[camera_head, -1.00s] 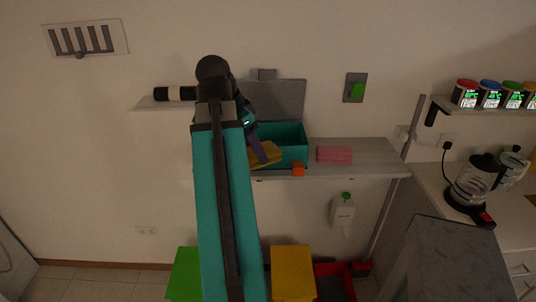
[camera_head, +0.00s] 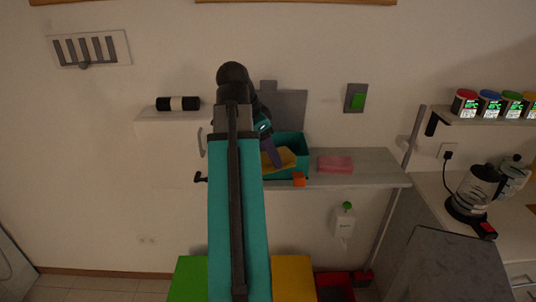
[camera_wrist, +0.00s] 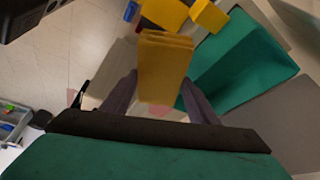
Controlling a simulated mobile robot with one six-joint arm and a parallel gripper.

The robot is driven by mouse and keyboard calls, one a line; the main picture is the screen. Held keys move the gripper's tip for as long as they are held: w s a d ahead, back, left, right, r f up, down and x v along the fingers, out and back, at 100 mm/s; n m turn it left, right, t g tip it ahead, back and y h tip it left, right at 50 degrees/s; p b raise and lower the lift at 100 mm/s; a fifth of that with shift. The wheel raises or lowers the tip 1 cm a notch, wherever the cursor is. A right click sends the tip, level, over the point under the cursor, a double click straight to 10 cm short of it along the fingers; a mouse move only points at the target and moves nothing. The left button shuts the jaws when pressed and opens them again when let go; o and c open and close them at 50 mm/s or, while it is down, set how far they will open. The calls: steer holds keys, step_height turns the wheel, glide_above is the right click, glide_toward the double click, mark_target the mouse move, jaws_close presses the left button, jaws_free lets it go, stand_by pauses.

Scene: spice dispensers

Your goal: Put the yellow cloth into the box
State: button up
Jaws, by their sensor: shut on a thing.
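The yellow cloth (camera_wrist: 163,68) is folded and held between the fingers of my gripper (camera_wrist: 160,100) in the wrist view. In the head view the cloth (camera_head: 284,157) shows at the near left part of the teal box (camera_head: 305,148); whether it is over the opening or in front of the wall is hard to tell. The teal box (camera_wrist: 240,65) is to the right of the cloth in the wrist view. Its grey lid stands open at the back (camera_head: 287,107). My arm hides the left part of the box in the head view.
A pink cloth (camera_head: 335,164) lies on the shelf right of the box. A small orange block (camera_head: 299,179) is at the shelf's front edge. A black roll (camera_head: 178,104) is on the left. Green (camera_head: 188,279) and yellow (camera_head: 292,278) bins stand below.

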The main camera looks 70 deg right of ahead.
steer(key=w+d+p, duration=0.2)
steer(key=w+d, duration=0.1)
steer(key=d, duration=0.5)
steer(key=w+d+p, duration=0.3)
steer(key=w+d, duration=0.1)
steer(key=d, duration=0.4)
step_height(320, 180, down, 7)
steer(key=p, duration=0.2)
steer(key=shift+s+r, duration=0.15)
steer(key=shift+s, duration=0.1)
steer(key=shift+a+f+p, duration=0.1)
steer(key=shift+f+p, duration=0.8)
steer(key=shift+f, duration=1.15)
steer(key=shift+p, duration=0.35)
steer(key=shift+w+d+f, duration=0.1)
steer(key=shift+d+f, duration=0.1)
steer(key=shift+f, duration=0.15)
steer(key=shift+f, duration=0.2)
